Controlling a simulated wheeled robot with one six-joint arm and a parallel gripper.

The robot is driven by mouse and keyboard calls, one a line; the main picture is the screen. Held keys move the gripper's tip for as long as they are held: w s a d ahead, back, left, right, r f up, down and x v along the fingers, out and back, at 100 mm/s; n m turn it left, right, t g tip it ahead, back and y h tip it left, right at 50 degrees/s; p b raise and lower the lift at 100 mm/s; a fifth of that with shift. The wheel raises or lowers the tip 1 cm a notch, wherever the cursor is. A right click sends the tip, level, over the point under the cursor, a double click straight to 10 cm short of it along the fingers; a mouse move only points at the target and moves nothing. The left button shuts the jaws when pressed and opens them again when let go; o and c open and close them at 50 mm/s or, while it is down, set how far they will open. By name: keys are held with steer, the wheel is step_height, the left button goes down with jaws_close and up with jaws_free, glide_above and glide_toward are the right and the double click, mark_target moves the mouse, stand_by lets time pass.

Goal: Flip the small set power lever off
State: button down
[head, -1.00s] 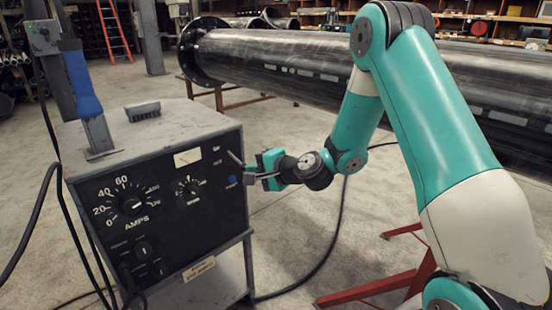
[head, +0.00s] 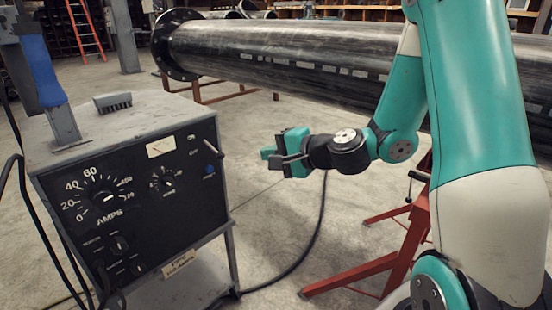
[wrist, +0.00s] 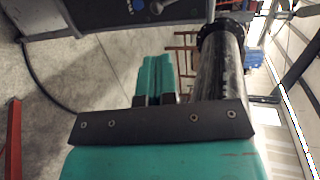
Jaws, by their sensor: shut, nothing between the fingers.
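My gripper (head: 270,154) is shut and empty, to the right of the panel and clear of the lever. In the wrist view its teal fingers (wrist: 155,78) are together, with part of the set (wrist: 100,17) along the top edge.
A blue button (head: 209,171) sits below the lever. A large black flanged pipe (head: 270,50) lies behind, a red stand (head: 385,262) is at right, and a black cable (head: 322,215) runs over the floor.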

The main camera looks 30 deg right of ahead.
steer(key=shift+s+d+r+b, duration=0.1)
steer(key=shift+s+d+b, duration=0.2)
steer(key=shift+s, duration=0.3)
